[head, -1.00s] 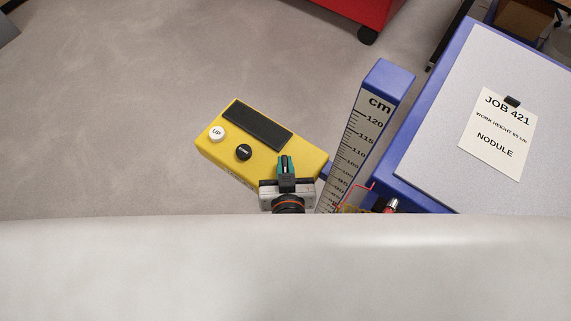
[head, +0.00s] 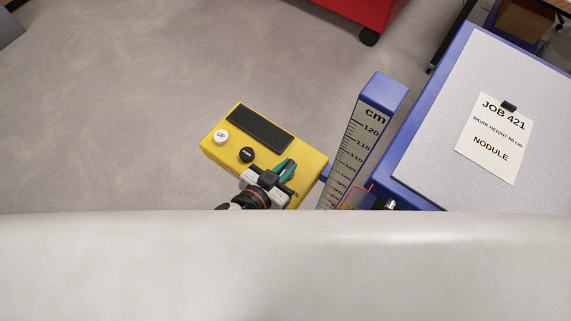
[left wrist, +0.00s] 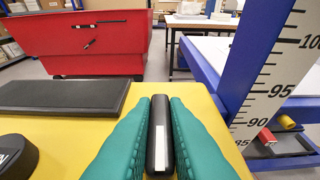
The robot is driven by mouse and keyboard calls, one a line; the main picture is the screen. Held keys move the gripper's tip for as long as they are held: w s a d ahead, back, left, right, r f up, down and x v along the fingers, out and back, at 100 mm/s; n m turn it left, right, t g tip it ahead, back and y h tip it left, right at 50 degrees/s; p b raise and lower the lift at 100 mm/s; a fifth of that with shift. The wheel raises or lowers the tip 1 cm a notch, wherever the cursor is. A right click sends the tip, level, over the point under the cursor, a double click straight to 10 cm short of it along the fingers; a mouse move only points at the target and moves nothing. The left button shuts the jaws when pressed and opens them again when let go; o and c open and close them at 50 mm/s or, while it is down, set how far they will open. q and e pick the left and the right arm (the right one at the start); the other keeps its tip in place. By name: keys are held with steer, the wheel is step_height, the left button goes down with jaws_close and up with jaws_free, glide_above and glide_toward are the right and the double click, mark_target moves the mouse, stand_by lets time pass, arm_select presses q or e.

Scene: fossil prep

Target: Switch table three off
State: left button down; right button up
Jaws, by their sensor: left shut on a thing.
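The yellow control box (head: 222,157) has a white UP button (head: 221,136), a black button (head: 247,155) and a dark panel (head: 258,128). My left gripper (head: 284,171), with green fingers, is at the box's near right part. It is shut on a black bar-shaped knob (left wrist: 158,110) with a white stripe, seen between the fingers in the left wrist view. My right gripper is not in view.
A blue post with a cm scale (head: 362,135) stands right of the box. Beyond it is a blue-edged table (head: 440,120) with a JOB 421 card (head: 494,138). A red cabinet (left wrist: 95,40) stands behind. Open floor lies left of the box.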

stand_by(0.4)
arm_select(q)
steer(key=c, duration=1.4)
jaws_free()
steer(key=shift+c, duration=0.2)
steer(key=shift+s+a+r, duration=0.1)
steer(key=shift+s+a, duration=0.25)
steer(key=shift+s, duration=0.1)
steer(key=b+v, duration=0.3)
steer(key=v, duration=0.8)
steer(key=shift+b, duration=0.4)
steer(key=shift+w+r, duration=0.1)
steer(key=shift+w, duration=0.05)
